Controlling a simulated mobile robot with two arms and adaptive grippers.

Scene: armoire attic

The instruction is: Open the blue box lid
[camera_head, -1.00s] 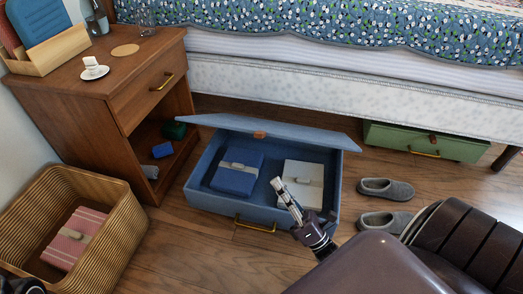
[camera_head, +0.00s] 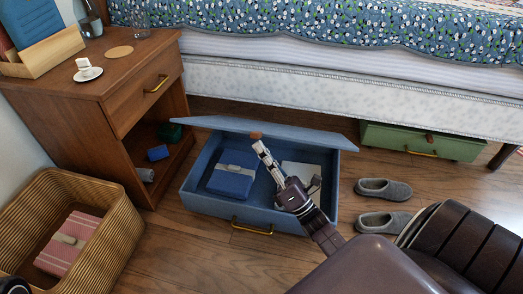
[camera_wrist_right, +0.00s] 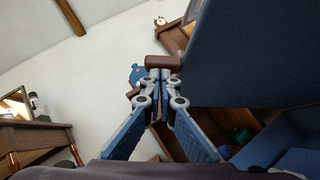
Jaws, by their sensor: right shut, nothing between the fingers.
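The blue box (camera_head: 188,200) stands on the floor by the bed. Its blue lid (camera_head: 310,134) is raised partway, tilted up over the back of the box, with a brown tab (camera_head: 255,135) on its edge. My right gripper (camera_head: 259,147) is shut and empty, reaching over the open box with its fingertips at or just below the tab. In the right wrist view the shut fingertips (camera_wrist_right: 160,74) are right by the brown tab (camera_wrist_right: 163,62), and the lid (camera_wrist_right: 260,60) fills the upper right. I cannot tell whether they touch.
Inside the box lie a blue bundle (camera_head: 232,174) and a white bundle (camera_head: 302,172), the latter partly behind my gripper. A wooden nightstand (camera_head: 105,100) and a woven basket (camera_head: 120,235) are at the left. Grey slippers (camera_head: 383,189) and a green box (camera_head: 400,140) are at the right.

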